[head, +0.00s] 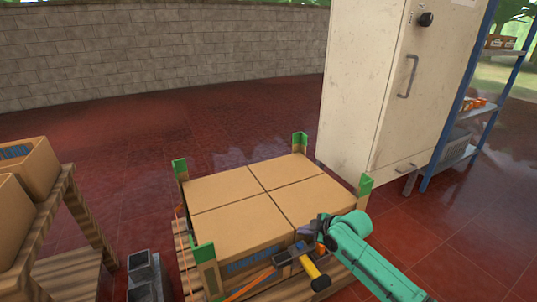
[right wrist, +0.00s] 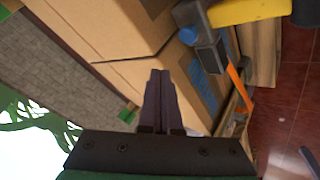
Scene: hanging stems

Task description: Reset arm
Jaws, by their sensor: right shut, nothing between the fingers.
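My right gripper (head: 309,231) is at the near right edge of the box stack in the head view, on the end of my green arm. In the right wrist view its two dark fingers (right wrist: 160,78) are together with nothing between them. They point toward the cardboard boxes (head: 222,188), which show close behind them in the wrist view (right wrist: 110,35). I cannot tell if they touch. My left gripper is not in view.
Green corner guards (head: 366,184) stand around the boxes. A white cabinet (head: 350,110) and blue shelf (head: 452,135) stand right, a wooden rack (head: 55,225) left.

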